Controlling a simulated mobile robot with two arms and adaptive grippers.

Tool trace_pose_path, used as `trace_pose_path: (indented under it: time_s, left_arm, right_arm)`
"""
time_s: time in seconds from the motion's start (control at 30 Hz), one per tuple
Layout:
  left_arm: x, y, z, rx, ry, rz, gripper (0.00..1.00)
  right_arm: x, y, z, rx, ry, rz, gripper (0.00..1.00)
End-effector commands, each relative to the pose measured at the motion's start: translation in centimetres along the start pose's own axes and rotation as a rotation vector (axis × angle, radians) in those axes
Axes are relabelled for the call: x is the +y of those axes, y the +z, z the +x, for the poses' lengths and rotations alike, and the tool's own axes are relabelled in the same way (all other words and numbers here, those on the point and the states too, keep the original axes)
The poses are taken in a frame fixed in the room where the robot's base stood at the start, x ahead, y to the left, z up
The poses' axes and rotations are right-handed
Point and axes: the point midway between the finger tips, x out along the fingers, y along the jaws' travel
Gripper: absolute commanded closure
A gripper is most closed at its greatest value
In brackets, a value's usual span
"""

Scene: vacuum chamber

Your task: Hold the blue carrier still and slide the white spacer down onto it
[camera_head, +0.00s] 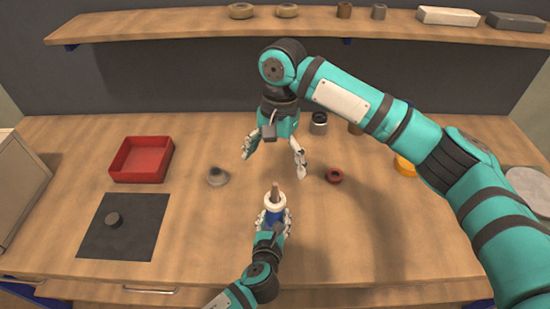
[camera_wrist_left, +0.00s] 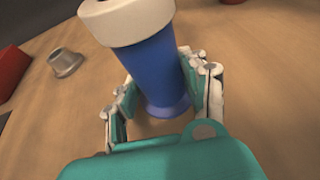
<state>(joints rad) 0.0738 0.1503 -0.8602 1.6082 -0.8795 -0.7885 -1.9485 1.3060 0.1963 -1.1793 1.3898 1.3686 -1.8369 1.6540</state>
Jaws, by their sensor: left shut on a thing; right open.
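The blue carrier (camera_head: 274,217) stands upright near the front middle of the table, with a narrow brown tip rising from its top. The white spacer (camera_head: 275,203) is a thick ring around the carrier's upper part; in the left wrist view the spacer (camera_wrist_left: 128,20) sits at the top of the blue body (camera_wrist_left: 158,72). My left gripper (camera_head: 273,224) is shut on the carrier below the spacer, one finger on each side. My right gripper (camera_head: 273,164) is open and empty, pointing down, with its fingers spread above and behind the brown tip.
A grey flanged part (camera_head: 217,178) lies left of the carrier and a dark red ring (camera_head: 334,176) right. A red tray (camera_head: 167,158) and a dark mat (camera_head: 145,235) with a round piece are farther left. A metal cylinder (camera_head: 319,123) stands behind my right gripper.

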Motion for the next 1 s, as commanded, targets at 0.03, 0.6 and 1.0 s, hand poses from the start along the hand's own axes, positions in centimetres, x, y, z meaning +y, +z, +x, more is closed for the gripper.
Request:
trace_pose_path:
  time_s: [0.03,0.6,1.0]
  left_arm:
    - [0.0,0.0,0.0,-0.001,0.001,0.001,0.81]
    - [0.0,0.0,-0.1,0.0,0.0,0.0,0.28]
    - [0.0,-0.1,-6.5,0.002,-0.001,0.0,0.28]
  right_arm:
    - [0.0,0.0,0.0,0.0,0.0,0.0,0.0]
    - [0.0,0.0,0.0,0.0,0.0,0.0,0.0]
    - [0.0,0.0,0.0,0.0,0.0,0.0,0.0]
